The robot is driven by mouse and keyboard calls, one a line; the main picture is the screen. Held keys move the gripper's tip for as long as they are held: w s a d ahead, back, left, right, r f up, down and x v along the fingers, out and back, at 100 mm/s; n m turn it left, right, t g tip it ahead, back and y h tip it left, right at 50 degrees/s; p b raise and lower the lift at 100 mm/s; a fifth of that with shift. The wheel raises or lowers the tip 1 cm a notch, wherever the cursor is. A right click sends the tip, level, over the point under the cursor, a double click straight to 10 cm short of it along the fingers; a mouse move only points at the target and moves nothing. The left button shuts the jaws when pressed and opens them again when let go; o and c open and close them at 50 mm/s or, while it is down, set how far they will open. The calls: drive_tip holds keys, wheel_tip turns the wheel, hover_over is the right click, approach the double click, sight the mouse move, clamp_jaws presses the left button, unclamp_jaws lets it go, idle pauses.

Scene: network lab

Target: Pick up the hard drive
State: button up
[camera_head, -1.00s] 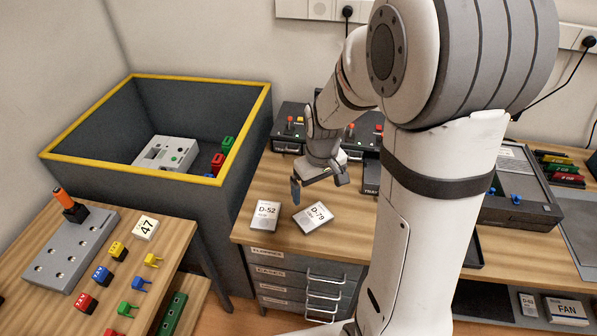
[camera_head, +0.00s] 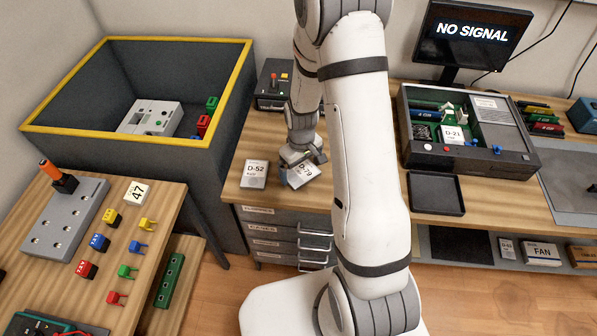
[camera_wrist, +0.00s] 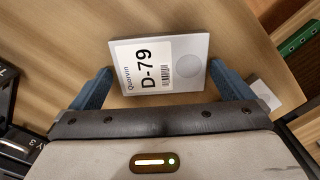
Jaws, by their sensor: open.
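The hard drive labelled D-79 (camera_head: 303,174) lies flat on the wooden desk near its front edge. In the wrist view the same drive (camera_wrist: 160,62) shows its white label, barcode and a round mark on its silver face. My gripper (camera_head: 300,166) is open over it. In the wrist view the blue fingers of my gripper (camera_wrist: 160,75) stand on either side of the drive's near end, with gaps visible. Whether they are down at its height I cannot tell. Another drive, D-52 (camera_head: 254,173), lies to the left on the desk. A third, D-21 (camera_head: 454,135), sits inside the open computer case.
The open computer case (camera_head: 520,160) and an empty black tray (camera_head: 436,195) are to the right. A yellow-rimmed dark bin (camera_head: 225,130) stands left. A monitor (camera_head: 473,38) reads NO SIGNAL. Drawers (camera_head: 283,230) are below the desk edge.

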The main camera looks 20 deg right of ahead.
drive_tip(key=shift+f, duration=0.35)
drive_tip(key=shift+r, duration=0.1)
drive_tip(key=c, duration=0.9)
